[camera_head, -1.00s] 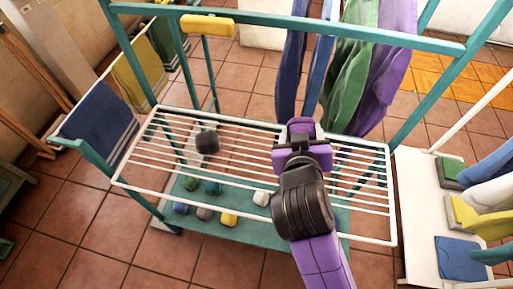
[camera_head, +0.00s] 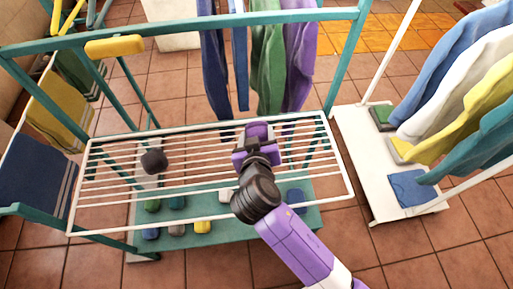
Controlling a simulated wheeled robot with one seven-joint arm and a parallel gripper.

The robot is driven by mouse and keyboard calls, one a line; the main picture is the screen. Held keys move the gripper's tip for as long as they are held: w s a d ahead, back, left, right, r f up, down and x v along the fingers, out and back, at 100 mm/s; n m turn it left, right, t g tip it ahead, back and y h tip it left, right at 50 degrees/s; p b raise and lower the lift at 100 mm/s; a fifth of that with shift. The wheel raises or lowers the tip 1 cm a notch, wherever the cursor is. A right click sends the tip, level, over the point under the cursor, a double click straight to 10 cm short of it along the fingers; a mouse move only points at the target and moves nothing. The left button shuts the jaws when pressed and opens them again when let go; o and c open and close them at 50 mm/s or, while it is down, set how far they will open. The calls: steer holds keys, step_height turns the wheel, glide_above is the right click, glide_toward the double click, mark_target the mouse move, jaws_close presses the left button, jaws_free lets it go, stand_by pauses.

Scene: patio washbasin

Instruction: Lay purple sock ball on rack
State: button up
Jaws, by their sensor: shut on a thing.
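The white wire rack (camera_head: 110,200) lies flat across the teal frame. A dark grey sock ball (camera_head: 154,161) rests on its left part. My gripper (camera_head: 257,137) is over the right half of the rack, near its back edge, seen from behind and above. It is shut on the purple sock ball (camera_head: 259,129), which seems to be the purple lump at its tip. The fingers and the purple ball are hard to tell apart because the arm is purple too. I cannot tell whether the ball touches the wires.
Several coloured sock balls, one yellow (camera_head: 202,227), sit on the teal shelf (camera_head: 255,227) below. Blue, green and purple clothes (camera_head: 265,60) hang behind the rack. A teal bar (camera_head: 200,28) crosses above. A white stand (camera_head: 375,165) with garments is at right. The rack's left-front is bare.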

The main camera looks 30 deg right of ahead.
step_height(320, 180, down, 7)
steer(key=shift+f, duration=0.2)
stand_by(0.3)
steer(key=o, duration=1.3)
steer(key=shift+o, duration=0.2)
